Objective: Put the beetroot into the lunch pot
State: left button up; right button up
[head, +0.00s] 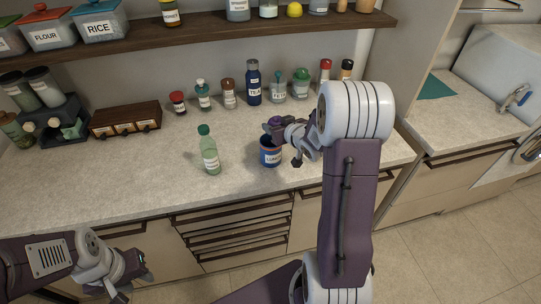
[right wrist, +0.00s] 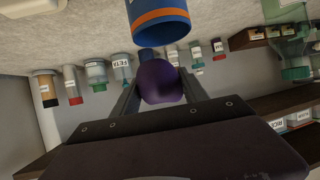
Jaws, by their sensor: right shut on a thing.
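The beetroot (right wrist: 160,82) is a round, dark purple thing between the two fingers of my right gripper (right wrist: 160,92), which is shut on it. In the head view, my right gripper (head: 275,125) is just above and behind the lunch pot's mouth. The lunch pot (head: 270,158) is a blue, labelled pot with an orange band, standing upright on the counter. It also shows in the right wrist view (right wrist: 160,22), apart from the beetroot; its inside is hidden. My left gripper (head: 132,268) is low in front of the drawers, away from the counter top; its finger opening is unclear.
A green bottle (head: 210,155) stands left of the pot. Several jars and bottles line the counter's back, including a blue bottle (head: 253,88). A wooden drawer box (head: 125,120) is at left. A shelf (head: 210,32) runs above. The counter's front left is clear.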

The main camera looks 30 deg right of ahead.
jog(key=o, duration=1.6)
jog(key=shift+d, duration=0.1)
jog(key=shift+c, duration=0.2)
jog(key=shift+s, duration=0.1)
jog(key=v, duration=0.9)
jog(key=shift+p, duration=0.3)
